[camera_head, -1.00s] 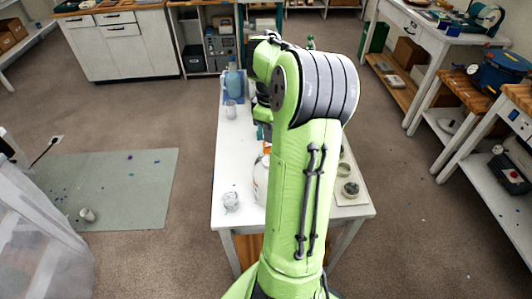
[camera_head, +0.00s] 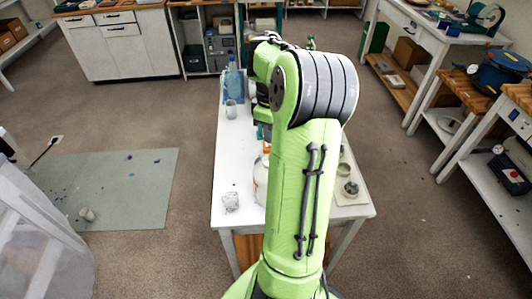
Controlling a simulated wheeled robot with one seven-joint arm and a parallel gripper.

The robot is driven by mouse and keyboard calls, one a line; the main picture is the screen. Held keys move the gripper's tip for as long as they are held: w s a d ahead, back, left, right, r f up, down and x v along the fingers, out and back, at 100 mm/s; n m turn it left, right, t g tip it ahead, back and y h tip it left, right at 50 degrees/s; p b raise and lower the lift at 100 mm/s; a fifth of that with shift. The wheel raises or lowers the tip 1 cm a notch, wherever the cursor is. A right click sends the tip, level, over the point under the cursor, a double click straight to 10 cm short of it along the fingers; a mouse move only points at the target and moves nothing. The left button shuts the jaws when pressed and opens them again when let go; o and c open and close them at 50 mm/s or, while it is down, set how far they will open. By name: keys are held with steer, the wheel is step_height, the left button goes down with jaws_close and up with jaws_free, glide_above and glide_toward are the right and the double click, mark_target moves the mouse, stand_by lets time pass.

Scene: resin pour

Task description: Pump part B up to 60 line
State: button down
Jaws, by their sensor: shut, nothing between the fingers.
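The white work table (camera_head: 229,150) stands ahead of me. A clear cup (camera_head: 231,109) stands toward the far left side of the table. A blue item (camera_head: 233,88) is just behind it, with a bottle-like top above. I cannot read labels or volume lines, so I cannot tell which container holds part B. My gripper's fingers are hidden behind my arm, which reaches over the table's right half.
A crumpled-looking clear cup (camera_head: 231,202) sits at the table's front left. A pale tray (camera_head: 352,199) with small cups lies at the right. A grey-green floor mat (camera_head: 125,185) with a fallen cup (camera_head: 87,214) is at left. Side benches stand at right.

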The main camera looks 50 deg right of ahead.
steer(key=shift+f, duration=0.45)
steer(key=shift+f, duration=0.1)
steer(key=shift+f+b, duration=1.45)
steer(key=shift+f, duration=0.3)
step_height(320, 180, up, 4)
steer(key=p, duration=0.4)
steer(key=shift+r, duration=0.2)
steer(key=shift+f, duration=0.25)
